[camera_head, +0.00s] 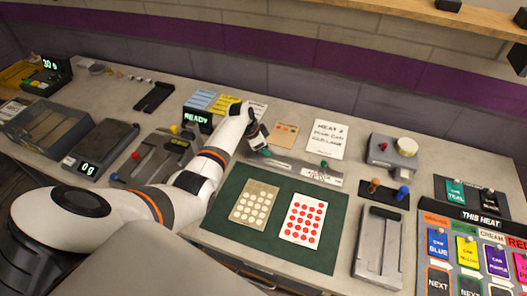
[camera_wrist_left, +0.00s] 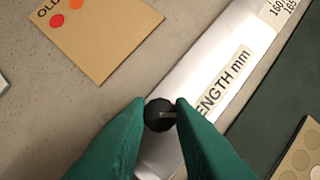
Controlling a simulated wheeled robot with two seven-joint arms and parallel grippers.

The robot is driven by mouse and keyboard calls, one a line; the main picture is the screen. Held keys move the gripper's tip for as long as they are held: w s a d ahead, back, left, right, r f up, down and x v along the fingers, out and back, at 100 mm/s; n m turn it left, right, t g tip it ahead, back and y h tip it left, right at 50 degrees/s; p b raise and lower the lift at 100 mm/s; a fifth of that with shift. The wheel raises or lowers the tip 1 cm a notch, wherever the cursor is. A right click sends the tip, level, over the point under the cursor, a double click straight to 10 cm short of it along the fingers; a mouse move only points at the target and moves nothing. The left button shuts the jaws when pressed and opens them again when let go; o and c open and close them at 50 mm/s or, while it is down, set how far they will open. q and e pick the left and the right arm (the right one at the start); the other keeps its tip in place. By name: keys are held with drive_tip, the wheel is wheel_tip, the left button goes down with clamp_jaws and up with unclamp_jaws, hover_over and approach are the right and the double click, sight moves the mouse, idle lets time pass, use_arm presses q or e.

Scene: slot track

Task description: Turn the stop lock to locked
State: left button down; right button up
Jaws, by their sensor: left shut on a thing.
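A metal strip (camera_head: 310,172) lies across the bench behind the green mat; in the left wrist view the strip (camera_wrist_left: 215,50) carries a label ending in "ENGTH mm". A small dark round knob (camera_wrist_left: 158,114) with a pale pointer mark stands at the strip, and I take it for the stop lock. The pale mark points right in the wrist view; no locked or unlocked lettering can be read. My left gripper (camera_head: 262,149) is at the strip's left end, its green fingers (camera_wrist_left: 160,116) shut on the knob from both sides. My right gripper is out of view.
An "OLD" card (camera_wrist_left: 95,35) with dots lies beside the strip. The green mat (camera_head: 225,218) holds two dotted cards. A grey device with a cream knob (camera_head: 406,146) and a blue and an orange peg (camera_head: 402,191) stand to the right. A READY display (camera_head: 197,120) is left of my gripper.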

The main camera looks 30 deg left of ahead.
use_arm(q)
drive_tip(key=m+b, duration=0.1)
drive_tip(key=b, duration=0.1)
drive_tip(key=m+g+h+b, duration=0.1)
drive_tip(key=m, duration=0.1)
drive_tip(key=m+b, duration=0.2)
drive_tip(key=shift+w+a+f+b, duration=0.15)
drive_tip(key=shift+w+f+b, duration=0.05)
drive_tip(key=shift+f+b, duration=0.1)
drive_tip(key=shift+r+m+g+h+b, duration=0.15)
drive_tip(key=shift+m+g+b, duration=0.25)
drive_tip(key=shift+m+b, duration=0.4)
drive_tip(key=shift+r+m+g+h+b, duration=0.15)
drive_tip(key=shift+m+g+b, duration=0.25)
drive_tip(key=shift+m+b, duration=0.4)
drive_tip(key=c, duration=1.3)
unclamp_jaws()
drive_tip(key=shift+o, duration=0.2)
drive_tip(key=shift+r, duration=0.1)
drive_tip(key=b+v, duration=0.2)
drive_tip(key=v, duration=0.9)
drive_tip(key=shift+a+r, duration=0.25)
drive_tip(key=shift+r, duration=0.1)
